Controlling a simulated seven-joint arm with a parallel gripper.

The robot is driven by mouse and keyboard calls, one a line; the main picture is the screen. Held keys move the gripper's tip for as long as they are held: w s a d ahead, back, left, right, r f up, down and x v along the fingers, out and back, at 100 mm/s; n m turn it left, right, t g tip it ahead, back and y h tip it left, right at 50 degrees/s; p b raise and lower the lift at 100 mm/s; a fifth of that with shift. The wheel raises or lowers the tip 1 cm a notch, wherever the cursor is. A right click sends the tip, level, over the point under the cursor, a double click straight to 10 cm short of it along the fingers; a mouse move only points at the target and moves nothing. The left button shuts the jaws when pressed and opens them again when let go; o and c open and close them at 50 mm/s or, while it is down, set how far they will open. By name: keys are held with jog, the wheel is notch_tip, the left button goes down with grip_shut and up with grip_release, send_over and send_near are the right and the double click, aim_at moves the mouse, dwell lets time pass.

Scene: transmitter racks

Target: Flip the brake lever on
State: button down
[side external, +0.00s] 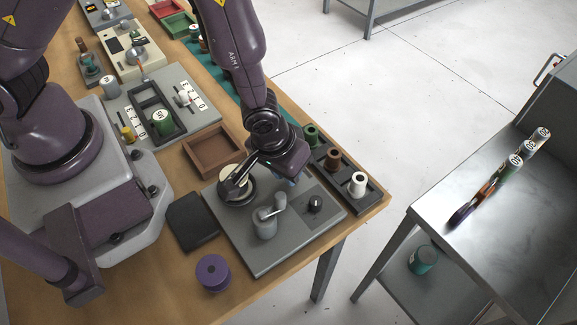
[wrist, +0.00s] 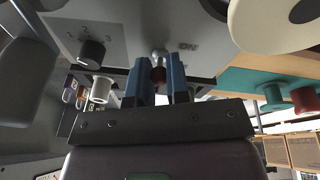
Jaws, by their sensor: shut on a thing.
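The panel also carries a black knob (side external: 315,203), a grey crank (side external: 266,218) and a cream disc (side external: 234,180). A dark rack with spools (side external: 358,184) stands just behind the panel. A brown tray (side external: 190,148), black pad (side external: 191,222) and purple spool (side external: 213,272) lie nearby.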

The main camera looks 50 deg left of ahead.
dwell(0.3)
jog(key=c, duration=1.1)
grip_release()
jog(key=v, duration=1.3)
